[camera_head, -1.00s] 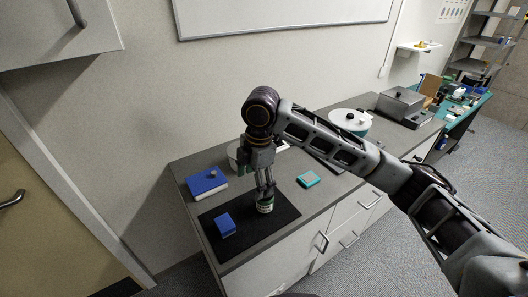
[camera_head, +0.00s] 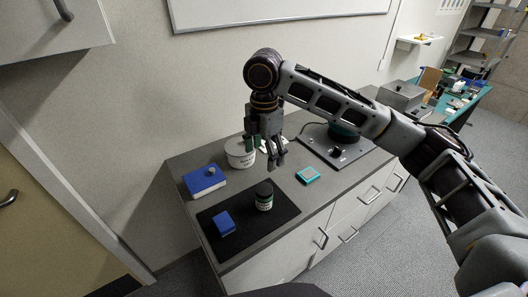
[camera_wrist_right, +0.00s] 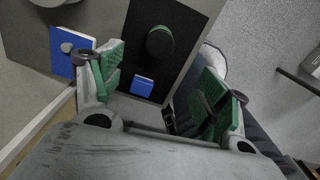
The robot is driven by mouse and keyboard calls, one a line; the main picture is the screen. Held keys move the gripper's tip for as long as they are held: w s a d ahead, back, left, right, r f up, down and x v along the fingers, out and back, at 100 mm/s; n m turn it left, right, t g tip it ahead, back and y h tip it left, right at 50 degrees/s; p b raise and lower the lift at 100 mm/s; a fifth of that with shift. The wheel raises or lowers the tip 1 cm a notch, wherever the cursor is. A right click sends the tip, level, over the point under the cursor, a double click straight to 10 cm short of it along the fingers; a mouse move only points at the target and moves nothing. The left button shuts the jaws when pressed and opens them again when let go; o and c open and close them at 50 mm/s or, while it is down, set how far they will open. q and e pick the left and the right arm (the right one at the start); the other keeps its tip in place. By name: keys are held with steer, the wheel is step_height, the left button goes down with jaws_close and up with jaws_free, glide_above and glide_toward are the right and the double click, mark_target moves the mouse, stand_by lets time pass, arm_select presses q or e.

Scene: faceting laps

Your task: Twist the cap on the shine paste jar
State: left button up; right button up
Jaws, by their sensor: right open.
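The shine paste jar (camera_head: 264,202) stands upright on a black mat (camera_head: 284,206), with a white and green label. Its dark cap (camera_head: 264,189) sits on top. In the right wrist view the cap (camera_wrist_right: 160,41) is seen from above, beyond the fingertips. My right gripper (camera_head: 275,164) is open and empty, above and behind the jar and apart from it. Its green-padded fingers show in the right wrist view (camera_wrist_right: 165,88). My left gripper is not in view.
A small blue block (camera_head: 224,223) is on the mat, left of the jar. A teal box (camera_head: 308,175) lies to the right, near a lap machine (camera_head: 337,150).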

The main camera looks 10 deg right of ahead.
mark_target(264, 189)
steer(key=shift+f, duration=0.1)
steer(key=shift+f, duration=6.8)
steer(key=shift+c, duration=0.2)
steer(key=c, duration=1)
steer(key=shift+c, duration=0.3)
steer(key=shift+m+p, duration=0.3)
steer(key=shift+p, duration=0.1)
